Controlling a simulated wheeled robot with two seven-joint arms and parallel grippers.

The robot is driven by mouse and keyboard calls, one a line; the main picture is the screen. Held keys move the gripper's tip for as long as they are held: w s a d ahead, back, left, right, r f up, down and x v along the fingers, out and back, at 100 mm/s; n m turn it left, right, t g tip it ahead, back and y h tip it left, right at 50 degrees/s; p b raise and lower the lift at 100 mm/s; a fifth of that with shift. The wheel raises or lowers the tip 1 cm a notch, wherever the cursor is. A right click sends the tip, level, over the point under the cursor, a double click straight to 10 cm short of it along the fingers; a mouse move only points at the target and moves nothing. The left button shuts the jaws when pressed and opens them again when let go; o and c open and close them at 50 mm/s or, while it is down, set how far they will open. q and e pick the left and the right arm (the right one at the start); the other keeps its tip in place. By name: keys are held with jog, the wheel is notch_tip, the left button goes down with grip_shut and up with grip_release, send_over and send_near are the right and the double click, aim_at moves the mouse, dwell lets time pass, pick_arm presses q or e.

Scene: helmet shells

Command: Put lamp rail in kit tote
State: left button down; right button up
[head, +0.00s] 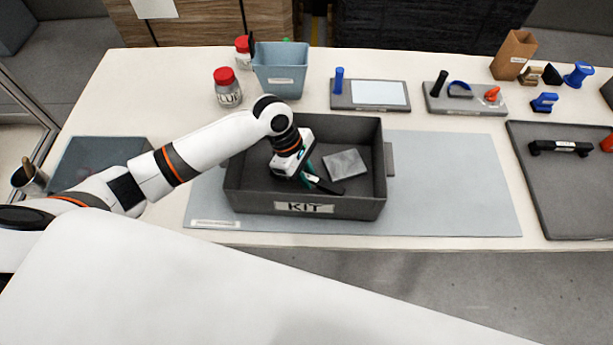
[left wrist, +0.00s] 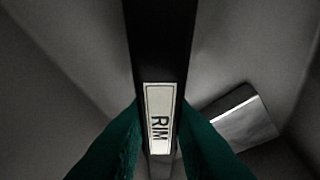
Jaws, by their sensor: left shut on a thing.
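The kit tote (head: 304,208) is a dark grey open bin with a KIT label on its front wall, standing on a grey-blue mat. My left gripper (head: 310,181) is inside the tote's opening, shut on a black bar (head: 327,187). In the left wrist view the bar (left wrist: 157,50) lies between green fingertips (left wrist: 158,150) and carries a label reading RIM. Whether the bar touches the tote floor is unclear. No label reading lamp rail is legible; another black bar (head: 560,147) with a small label lies on the right tray. My right gripper is not in view.
A flat grey packet (head: 344,164) lies in the tote, beside the held bar; it also shows in the left wrist view (left wrist: 240,118). A blue bin (head: 280,75) and red-lidded jar (head: 228,92) stand behind. The mat right of the tote (head: 450,185) is clear.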

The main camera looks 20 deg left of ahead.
pick_arm(q)
jog(key=shift+f, duration=0.7)
jog(key=c, duration=1.3)
grip_release()
jog(key=v, duration=1.2)
